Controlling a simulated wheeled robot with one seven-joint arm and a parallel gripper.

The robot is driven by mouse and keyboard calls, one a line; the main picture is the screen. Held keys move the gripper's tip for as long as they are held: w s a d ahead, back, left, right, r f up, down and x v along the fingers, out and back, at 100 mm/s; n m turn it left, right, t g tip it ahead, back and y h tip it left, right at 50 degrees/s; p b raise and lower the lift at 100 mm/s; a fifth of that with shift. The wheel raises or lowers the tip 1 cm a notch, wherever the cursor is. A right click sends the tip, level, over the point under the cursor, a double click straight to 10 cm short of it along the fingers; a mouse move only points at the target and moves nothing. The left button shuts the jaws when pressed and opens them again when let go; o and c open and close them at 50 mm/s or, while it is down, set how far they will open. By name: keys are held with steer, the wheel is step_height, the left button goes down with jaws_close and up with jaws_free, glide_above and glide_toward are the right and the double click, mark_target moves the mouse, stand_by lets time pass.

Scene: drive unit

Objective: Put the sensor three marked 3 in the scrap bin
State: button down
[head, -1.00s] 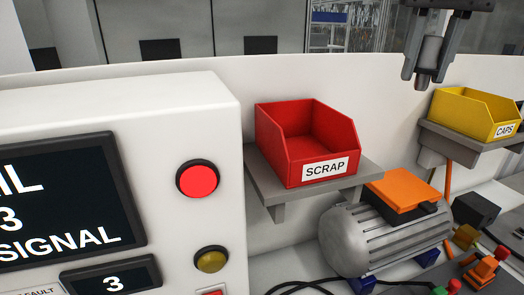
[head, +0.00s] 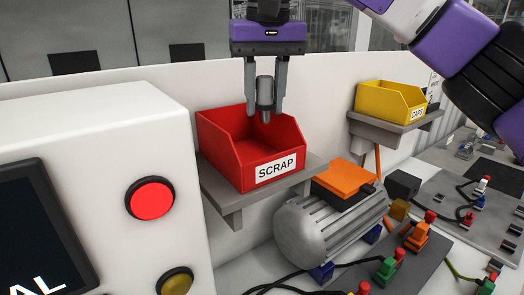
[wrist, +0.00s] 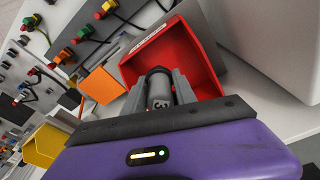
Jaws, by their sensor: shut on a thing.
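My gripper (head: 265,100) is shut on a grey cylindrical sensor (head: 264,90), which hangs upright between the fingers. In the wrist view the sensor (wrist: 160,90) shows a 3 on its side. The red scrap bin (head: 222,150), labelled SCRAP, sits on a grey shelf below; its inside looks empty where I can see it. In the head view the fingertips and the sensor overlap the bin's back rim and opening. In the wrist view the bin (wrist: 205,55) lies just beyond the sensor. The exact height above the bin is hard to tell.
A yellow CAPS bin (head: 385,98) stands on a shelf to the right. A grey motor with an orange top (head: 345,178) sits below the scrap bin's right side. A white console with a red button (head: 150,198) stands at left. Cables and coloured connectors lie at lower right.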

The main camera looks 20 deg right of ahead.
step_height(320, 180, down, 10)
steer(key=shift+r+p, duration=0.2)
steer(key=shift+p, duration=0.2)
steer(key=shift+f, duration=0.15)
steer(key=c, duration=1)
jaws_free()
steer(key=r, duration=0.4)
steer(key=s+r, duration=0.1)
steer(key=r, duration=0.3)
steer(key=r+b, duration=0.1)
steer(key=r, duration=0.3)
steer(key=shift+s+a+r, duration=0.1)
steer(key=shift+s+a, duration=0.05)
steer(key=shift+s, duration=0.25)
